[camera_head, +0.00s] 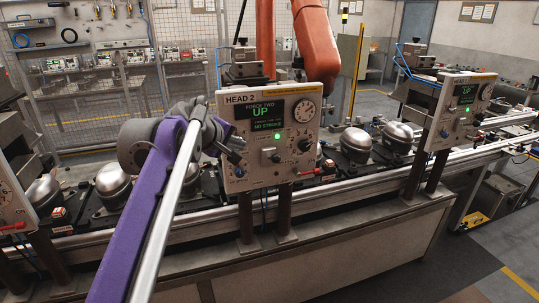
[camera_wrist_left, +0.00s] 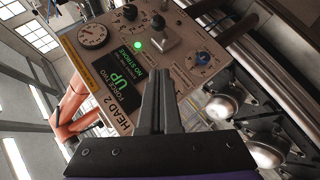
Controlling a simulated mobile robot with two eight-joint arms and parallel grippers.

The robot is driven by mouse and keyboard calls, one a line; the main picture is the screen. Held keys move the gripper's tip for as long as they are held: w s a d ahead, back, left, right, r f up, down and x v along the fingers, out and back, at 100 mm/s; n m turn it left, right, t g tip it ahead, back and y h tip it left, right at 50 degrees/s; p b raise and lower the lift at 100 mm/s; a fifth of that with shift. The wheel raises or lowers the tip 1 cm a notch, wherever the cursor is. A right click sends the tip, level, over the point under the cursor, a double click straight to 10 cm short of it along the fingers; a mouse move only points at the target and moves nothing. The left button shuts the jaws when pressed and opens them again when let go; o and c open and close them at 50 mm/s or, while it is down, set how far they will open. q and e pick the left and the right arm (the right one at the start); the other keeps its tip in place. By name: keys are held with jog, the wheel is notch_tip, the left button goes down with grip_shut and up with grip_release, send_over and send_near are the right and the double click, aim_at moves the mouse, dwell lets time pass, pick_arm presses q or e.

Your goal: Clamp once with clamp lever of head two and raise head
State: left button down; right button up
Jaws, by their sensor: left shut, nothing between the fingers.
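The head two panel (camera_head: 271,120) stands upright at the middle of the head view. Its display (camera_head: 264,113) reads FORCE TWO, UP, NO STROKE, and a green light is lit below. A black-tipped lever (camera_head: 269,153), a blue knob (camera_head: 238,172) and a red-handled lever (camera_head: 308,172) sit on its lower part. I cannot tell which is the clamp lever. My left gripper (camera_head: 238,150) is shut and empty in front of the panel's lower left. In the left wrist view its closed fingers (camera_wrist_left: 160,74) point at the panel (camera_wrist_left: 110,75), apparently without touching a control. My right gripper is out of view.
Another head panel (camera_head: 463,110) stands to the right, also reading UP, and part of one (camera_head: 14,205) shows at the left edge. Silver compressors (camera_head: 358,144) sit along the conveyor behind the panels. A metal rail (camera_head: 330,190) runs along the conveyor's front.

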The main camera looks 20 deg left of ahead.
aim_at(273, 158)
pick_arm(q)
jog(key=s+d+x, duration=0.1)
jog(key=d+x, duration=0.1)
jog(key=x, duration=1.1)
jog(key=shift+d+f, duration=0.35)
jog(key=shift+f, duration=0.05)
jog(key=shift+s+f, duration=0.15)
jog(key=shift+s+d+f, duration=0.15)
